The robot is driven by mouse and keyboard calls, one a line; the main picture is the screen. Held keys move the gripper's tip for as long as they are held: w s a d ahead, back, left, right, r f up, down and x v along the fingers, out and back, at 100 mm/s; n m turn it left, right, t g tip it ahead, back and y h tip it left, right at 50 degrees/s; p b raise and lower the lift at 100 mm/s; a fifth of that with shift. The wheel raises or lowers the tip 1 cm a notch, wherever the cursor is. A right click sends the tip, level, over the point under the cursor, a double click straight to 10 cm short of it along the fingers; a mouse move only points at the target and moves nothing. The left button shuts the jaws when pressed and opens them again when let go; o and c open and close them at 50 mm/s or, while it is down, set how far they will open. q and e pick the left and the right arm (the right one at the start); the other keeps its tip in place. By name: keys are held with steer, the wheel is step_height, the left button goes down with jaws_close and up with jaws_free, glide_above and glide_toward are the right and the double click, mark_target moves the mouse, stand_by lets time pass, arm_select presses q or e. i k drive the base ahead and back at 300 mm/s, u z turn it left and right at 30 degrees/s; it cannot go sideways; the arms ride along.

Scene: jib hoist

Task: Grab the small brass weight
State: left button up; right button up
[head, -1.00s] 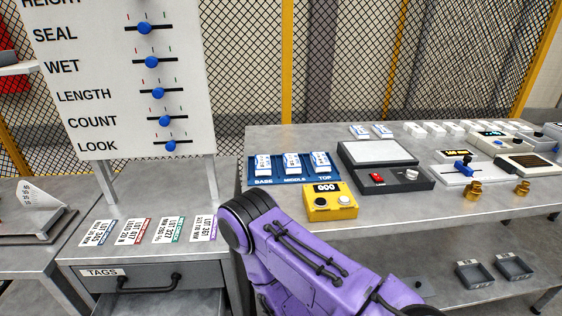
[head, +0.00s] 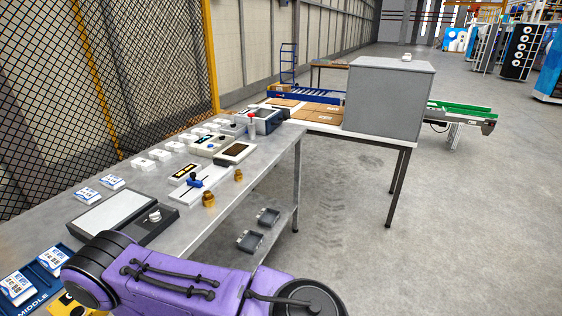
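Two brass weights stand on the grey workbench (head: 235,203) near its front edge. The small brass weight (head: 238,175) is the farther one, just in front of the dark-screened device. The larger brass weight (head: 208,199) stands nearer, beside the white slider fixture (head: 187,190). Both stand upright and apart from each other. A purple link of my own arm crosses the bottom of the head view, nearer than the weights. Neither of my grippers shows.
A scale-like unit with a pale plate (head: 110,212) and white boxes (head: 113,182) share the bench. Small grey trays (head: 268,217) sit on the lower shelf. A large grey box (head: 389,98) stands on a table beyond. The floor at right is clear.

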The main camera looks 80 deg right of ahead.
mark_target(238, 177)
steer(key=z, duration=2.2)
